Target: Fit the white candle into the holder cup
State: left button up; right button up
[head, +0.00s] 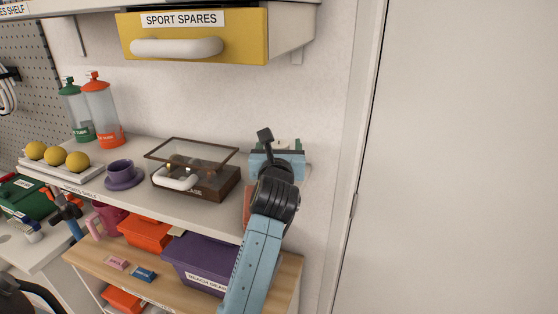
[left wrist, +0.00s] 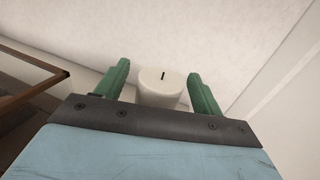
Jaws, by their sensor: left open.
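The white candle (left wrist: 158,90), a short round cylinder with a dark wick mark on top, shows in the left wrist view between the two green fingers of my left gripper (left wrist: 156,72). The fingers are apart, with a gap on each side of the candle. In the head view my left gripper (head: 280,145) is at the right end of the sports shelf, against the wall, and my wrist hides most of what is there. I cannot pick out the holder cup for certain; a purple cup (head: 121,169) on a saucer stands left of the glass-lidded case. My right gripper is not in view.
The glass-lidded brown case (head: 215,188) stands just left of my left gripper. Yellow balls on a white rack (head: 60,167) and two bottles (head: 102,108) are farther left. A yellow drawer (head: 195,50) hangs above. A purple bin (head: 195,258) stands on the lower shelf.

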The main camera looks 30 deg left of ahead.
pick_arm(q)
jog(key=shift+c, duration=0.3)
jog(key=c, duration=1.1)
